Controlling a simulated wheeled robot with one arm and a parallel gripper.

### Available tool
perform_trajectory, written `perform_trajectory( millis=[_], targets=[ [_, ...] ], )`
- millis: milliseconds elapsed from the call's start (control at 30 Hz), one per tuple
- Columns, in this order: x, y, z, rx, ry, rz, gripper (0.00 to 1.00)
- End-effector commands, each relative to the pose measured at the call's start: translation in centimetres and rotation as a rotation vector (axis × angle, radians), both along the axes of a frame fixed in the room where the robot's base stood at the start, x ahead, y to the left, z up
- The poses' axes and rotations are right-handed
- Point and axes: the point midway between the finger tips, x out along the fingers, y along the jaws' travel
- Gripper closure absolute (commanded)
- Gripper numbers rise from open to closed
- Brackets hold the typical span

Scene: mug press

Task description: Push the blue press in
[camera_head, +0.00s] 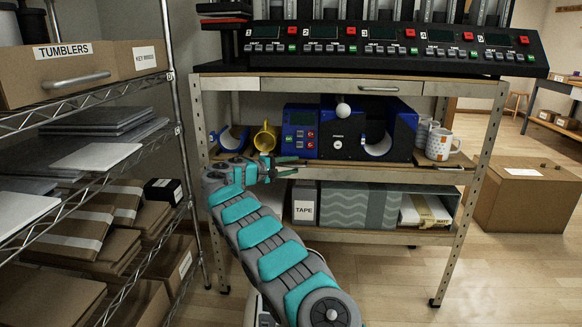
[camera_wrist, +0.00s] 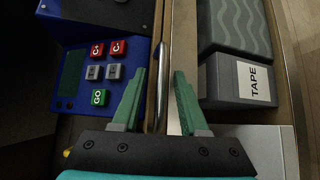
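The blue press (camera_head: 343,128) sits on the middle shelf of the workbench, with a white-knobbed lever on top and a grey curved clamp at its right. Its control panel (camera_head: 300,132), with red, grey and green buttons, also shows in the wrist view (camera_wrist: 95,75). My gripper (camera_head: 287,167) is at the shelf's front edge, below and in front of the panel. In the wrist view its green fingers (camera_wrist: 160,75) are apart. A silver bar handle (camera_wrist: 161,85) runs between them in the picture; I cannot tell whether they touch it.
Below are a TAPE box (camera_head: 304,203) and a wavy grey box (camera_head: 355,205).

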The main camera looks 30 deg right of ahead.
Motion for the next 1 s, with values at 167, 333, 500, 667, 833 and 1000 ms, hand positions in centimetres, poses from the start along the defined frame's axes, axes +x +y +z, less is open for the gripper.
perform_trajectory(
  millis=[167, 333, 500, 667, 833, 1000],
  targets=[
    [0.0, 0.0, 0.0, 0.000, 0.000, 0.000, 0.56],
    [-0.1, 0.5, 0.1, 0.000, 0.000, 0.000, 0.56],
    [-0.3, 2.3, 0.4, -0.001, -0.002, 0.003, 0.56],
    [-0.8, 4.8, 0.7, -0.002, -0.001, 0.001, 0.56],
    [-1.2, 7.0, 1.0, -0.001, 0.001, 0.000, 0.56],
    [-1.4, 7.6, 1.1, 0.000, 0.001, -0.001, 0.56]
  ],
)
